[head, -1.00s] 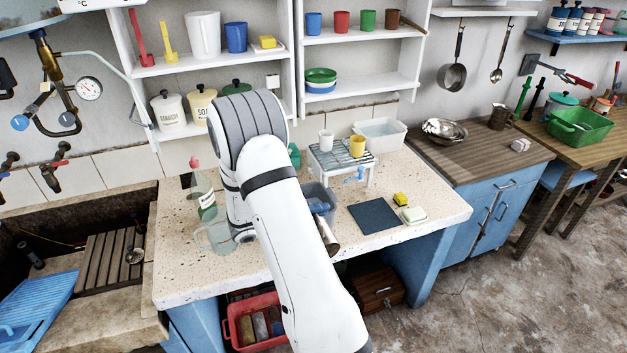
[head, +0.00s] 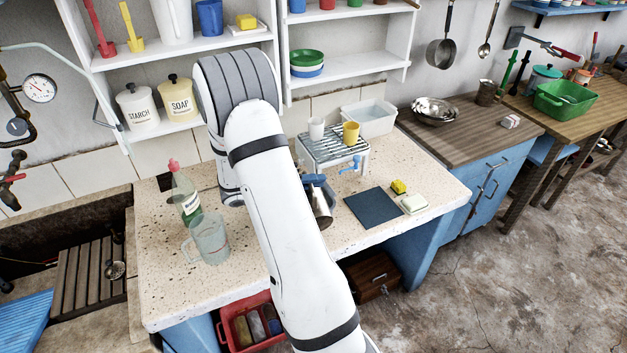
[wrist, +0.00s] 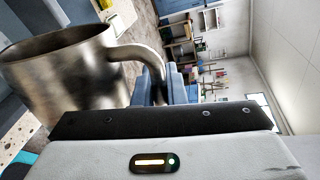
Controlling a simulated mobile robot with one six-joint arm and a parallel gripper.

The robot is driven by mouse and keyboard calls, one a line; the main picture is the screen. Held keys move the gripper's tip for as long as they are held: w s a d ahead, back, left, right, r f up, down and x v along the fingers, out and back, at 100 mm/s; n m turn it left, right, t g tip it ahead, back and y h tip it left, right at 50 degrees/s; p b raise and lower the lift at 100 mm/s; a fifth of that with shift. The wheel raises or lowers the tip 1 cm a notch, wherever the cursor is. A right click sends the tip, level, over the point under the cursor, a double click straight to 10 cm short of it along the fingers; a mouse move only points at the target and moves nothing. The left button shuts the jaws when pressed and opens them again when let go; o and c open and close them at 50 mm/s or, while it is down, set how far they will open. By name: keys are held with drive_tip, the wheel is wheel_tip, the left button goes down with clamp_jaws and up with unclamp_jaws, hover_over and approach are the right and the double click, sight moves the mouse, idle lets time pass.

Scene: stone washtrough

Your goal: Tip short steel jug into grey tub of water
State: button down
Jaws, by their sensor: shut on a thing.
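The short steel jug (head: 322,206) is in my gripper (head: 314,180), whose blue fingers are shut on its handle. In the wrist view the jug (wrist: 70,80) fills the left side, with its handle reaching to the fingers (wrist: 162,85). The jug is tilted well over, against the slant of the room behind it. I cannot see any liquid pouring.
A dark mat (head: 373,208), a yellow sponge (head: 398,187) and soap on a dish (head: 414,204) lie right of the jug. A rack (head: 335,150) with two cups stands behind. A clear pitcher (head: 210,240) and a bottle (head: 185,195) stand left of my arm.

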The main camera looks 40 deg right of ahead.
drive_tip(key=shift+s+a+f+m+b, duration=0.15)
drive_tip(key=shift+s+f+m+b, duration=0.3)
drive_tip(key=shift+b, duration=0.65)
drive_tip(key=shift+s+a+r+m+t+b, duration=0.15)
drive_tip(key=shift+s+r+m+b, duration=0.15)
drive_tip(key=shift+s+m, duration=0.15)
drive_tip(key=shift+s+a+r+m+t+b, duration=0.15)
drive_tip(key=shift+s+r+m+b, duration=0.15)
drive_tip(key=shift+s, duration=0.25)
drive_tip(key=shift+s+r+p, duration=0.1)
drive_tip(key=shift+r+p, duration=0.1)
drive_tip(key=shift+p, duration=0.1)
drive_tip(key=shift+a+r+p, duration=0.1)
drive_tip(key=shift+r+p, duration=0.1)
drive_tip(key=shift+p, duration=0.9)
drive_tip(key=shift+p, duration=0.45)
